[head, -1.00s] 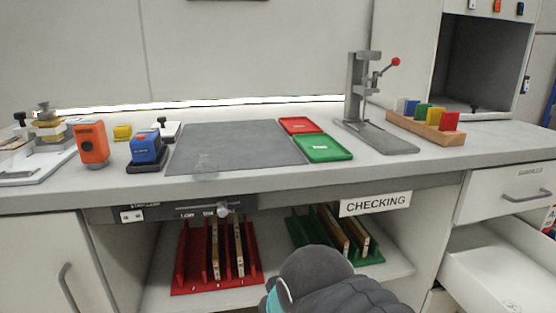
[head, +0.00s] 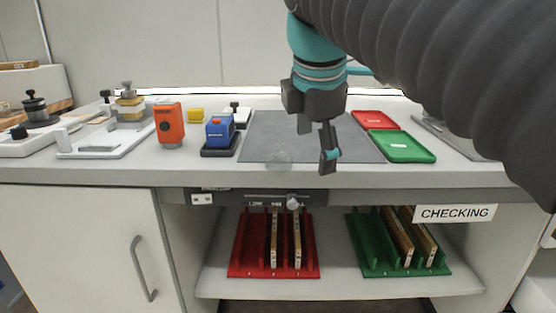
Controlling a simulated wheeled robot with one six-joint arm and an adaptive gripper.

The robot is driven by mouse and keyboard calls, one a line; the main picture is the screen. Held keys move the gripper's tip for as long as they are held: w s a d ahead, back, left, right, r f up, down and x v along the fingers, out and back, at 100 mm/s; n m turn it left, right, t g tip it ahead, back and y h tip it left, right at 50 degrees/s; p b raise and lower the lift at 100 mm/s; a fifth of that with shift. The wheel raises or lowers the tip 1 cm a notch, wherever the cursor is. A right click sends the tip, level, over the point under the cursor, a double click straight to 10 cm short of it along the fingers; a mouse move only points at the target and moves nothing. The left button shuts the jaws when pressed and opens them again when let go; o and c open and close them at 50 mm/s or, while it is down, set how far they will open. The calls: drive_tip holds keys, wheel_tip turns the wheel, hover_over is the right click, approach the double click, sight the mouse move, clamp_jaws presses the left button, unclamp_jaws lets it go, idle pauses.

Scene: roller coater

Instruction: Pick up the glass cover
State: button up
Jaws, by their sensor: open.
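The glass cover (head: 278,158) is a small, clear, nearly invisible piece on the front left part of the grey mat (head: 262,128), close to the counter's front edge. My gripper (head: 316,150) points down over the mat, to the right of the glass cover and apart from it. Its two dark fingers are spread with nothing between them. My arm comes in from the upper right and hides part of the counter there.
Left of the mat stand a blue device (head: 221,133), an orange device (head: 169,125) and a yellow block (head: 196,115). Right of it lie a red tray (head: 374,119) and a green tray (head: 402,147). Below, a shelf holds a red rack (head: 246,255) and a green rack (head: 372,258).

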sight(279, 146)
drive_tip(key=w+a+r+n, duration=0.3)
drive_tip(key=a+r+n, duration=0.4)
drive_tip(key=r+n, duration=0.15)
drive_tip(key=shift+n, duration=0.45)
drive_tip(key=x, duration=0.9)
drive_tip(key=b+x, duration=0.1)
drive_tip(key=x, duration=0.4)
drive_tip(key=shift+s+d+f, duration=0.2)
drive_tip(key=shift+s+d, duration=0.15)
drive_tip(key=c, duration=1.2)
drive_tip(key=shift+r, duration=0.1)
drive_tip(key=shift+c, duration=0.2)
